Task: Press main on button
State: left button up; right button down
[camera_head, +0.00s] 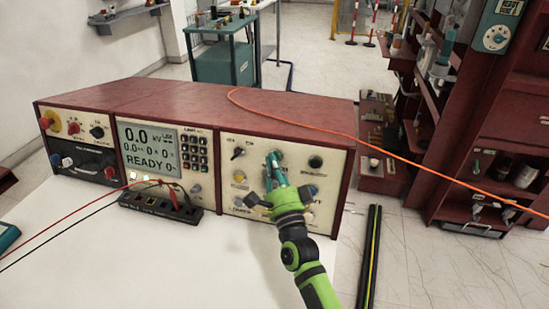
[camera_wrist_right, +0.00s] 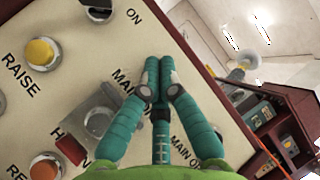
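The control panel (camera_head: 225,153) is the cream right-hand face of a red-brown console. My right gripper (camera_head: 272,158) is in front of its upper middle. In the right wrist view its teal fingers (camera_wrist_right: 158,65) have their tips together, with nothing seen between them. A "MAIN ON" label (camera_wrist_right: 186,151) shows beside the right finger, and a partly covered "MAIN O…" label (camera_wrist_right: 128,82) beside the left one. I cannot make out the main on button itself; the fingers cover part of the panel. Whether the tips touch the panel cannot be told. My left gripper is not in view.
A yellow button (camera_wrist_right: 41,52) marked RAISE, a black knob (camera_wrist_right: 98,12) and an orange button (camera_wrist_right: 45,168) are nearby on the panel. The display (camera_head: 148,148) reads READY. A terminal block (camera_head: 160,205) with red and black leads stands on the white table (camera_head: 190,265).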

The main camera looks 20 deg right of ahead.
jog(key=shift+s, duration=0.1)
jog(key=shift+s+a+r+p, duration=0.2)
jog(key=shift+s+a+p, duration=0.2)
jog(key=shift+s+p, duration=0.2)
dwell(0.3)
jog(key=s+a+p, duration=0.1)
jog(key=s, duration=0.1)
jog(key=s+a+r+p, duration=0.1)
jog(key=s, duration=0.1)
jog(key=shift+a+r+p, duration=0.1)
jog(key=shift+a+p, duration=0.2)
jog(key=shift+a, duration=0.1)
dwell(1.9)
